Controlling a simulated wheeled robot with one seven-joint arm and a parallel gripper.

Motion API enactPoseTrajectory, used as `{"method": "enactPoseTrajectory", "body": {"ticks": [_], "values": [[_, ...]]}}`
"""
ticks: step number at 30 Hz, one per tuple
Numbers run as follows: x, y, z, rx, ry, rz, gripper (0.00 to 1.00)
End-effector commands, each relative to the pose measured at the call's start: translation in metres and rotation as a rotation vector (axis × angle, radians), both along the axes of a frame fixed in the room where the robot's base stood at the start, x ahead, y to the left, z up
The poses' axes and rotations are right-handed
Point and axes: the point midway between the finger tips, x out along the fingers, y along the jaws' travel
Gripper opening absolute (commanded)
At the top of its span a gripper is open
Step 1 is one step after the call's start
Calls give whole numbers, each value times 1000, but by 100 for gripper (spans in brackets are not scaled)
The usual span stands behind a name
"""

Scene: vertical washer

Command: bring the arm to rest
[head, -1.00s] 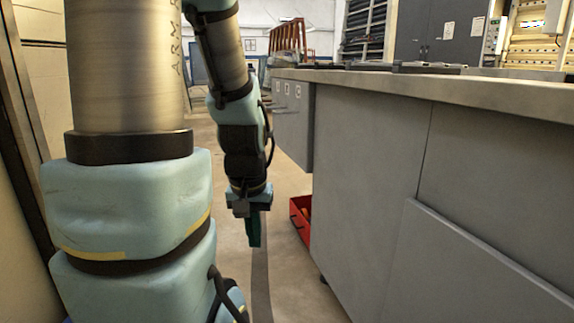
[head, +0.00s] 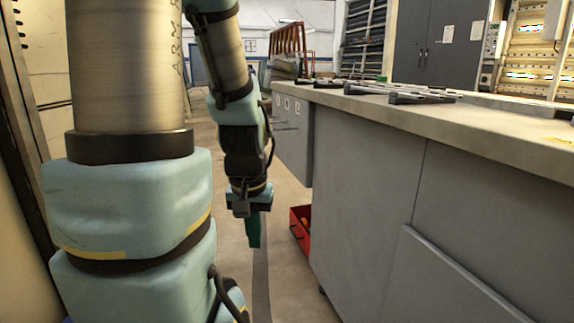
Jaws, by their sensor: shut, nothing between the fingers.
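My arm hangs down in the left half of the head view. My gripper (head: 253,232) points at the floor with its green fingers shut and nothing between them. It is above the floor, left of the red bin and the grey workbench, and touches neither. The fingertips are small in the picture.
A grey workbench (head: 365,190) fills the right side, its top (head: 480,125) carrying dark flat items (head: 420,98). A red bin (head: 300,228) sits on the floor at its far end. A wall and dark frame stand close on the left. A floor aisle (head: 290,190) runs between.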

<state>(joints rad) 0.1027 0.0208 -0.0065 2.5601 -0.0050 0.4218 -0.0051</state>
Motion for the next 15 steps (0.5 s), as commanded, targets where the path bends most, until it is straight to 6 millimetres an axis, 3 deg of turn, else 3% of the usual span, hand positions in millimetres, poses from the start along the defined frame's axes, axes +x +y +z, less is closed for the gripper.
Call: {"method": "enactPoseTrajectory", "body": {"ticks": [1, 15], "values": [[0, 0, 32, 0, -1, 0, 0], [0, 0, 180, 0, 0, 0, 0]]}}
